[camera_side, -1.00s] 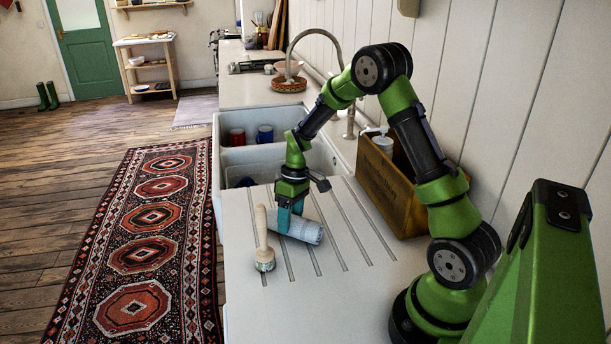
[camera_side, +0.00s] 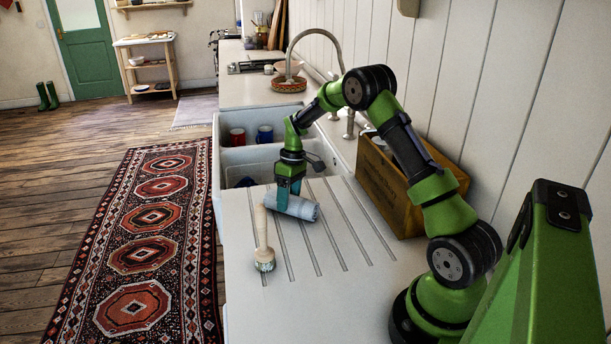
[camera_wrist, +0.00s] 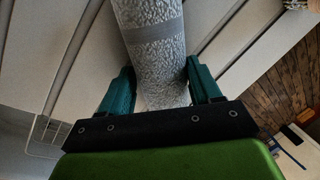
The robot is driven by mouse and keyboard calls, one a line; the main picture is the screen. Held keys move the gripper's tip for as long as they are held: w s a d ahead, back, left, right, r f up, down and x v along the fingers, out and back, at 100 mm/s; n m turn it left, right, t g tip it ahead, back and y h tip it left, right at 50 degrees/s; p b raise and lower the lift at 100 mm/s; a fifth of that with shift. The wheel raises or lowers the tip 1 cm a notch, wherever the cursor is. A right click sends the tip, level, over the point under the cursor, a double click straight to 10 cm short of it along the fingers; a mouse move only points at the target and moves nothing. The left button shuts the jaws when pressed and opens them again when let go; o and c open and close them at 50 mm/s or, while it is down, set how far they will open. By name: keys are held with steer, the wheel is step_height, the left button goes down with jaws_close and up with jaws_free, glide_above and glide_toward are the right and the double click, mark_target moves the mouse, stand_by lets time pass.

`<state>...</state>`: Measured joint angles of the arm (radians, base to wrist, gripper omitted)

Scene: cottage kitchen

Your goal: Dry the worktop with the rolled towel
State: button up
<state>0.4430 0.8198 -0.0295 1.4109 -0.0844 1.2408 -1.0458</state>
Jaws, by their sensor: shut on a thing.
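The rolled towel (camera_side: 297,207) is a grey-white roll lying across the grooved worktop (camera_side: 330,255), near the sink end. My gripper (camera_side: 288,190) is above its left part, pointing down, with its teal fingers shut around the roll. In the wrist view the towel (camera_wrist: 158,45) runs between the two fingers (camera_wrist: 163,88) and has a darker grey band around it. The towel appears to rest on or just above the worktop; I cannot tell which.
A wooden-handled brush (camera_side: 264,258) lies just left of the towel. The sink (camera_side: 229,158) is behind, with a red mug (camera_side: 237,137) and a blue mug (camera_side: 265,134). A wooden crate (camera_side: 393,195) stands along the wall at right.

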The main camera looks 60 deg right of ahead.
steer(key=w+d, duration=0.3)
steer(key=s+d, duration=0.3)
steer(key=shift+s+d, duration=0.35)
steer(key=s+a, duration=0.8)
steer(key=a, duration=0.1)
steer(key=shift+s+a, duration=0.1)
steer(key=shift+s, duration=0.3)
steer(key=shift+s+a+r, duration=0.1)
steer(key=shift+s+a, duration=0.05)
steer(key=a+v, duration=0.2)
steer(key=v, duration=0.5)
steer(key=shift+d+r, duration=0.2)
steer(key=shift+r, duration=0.4)
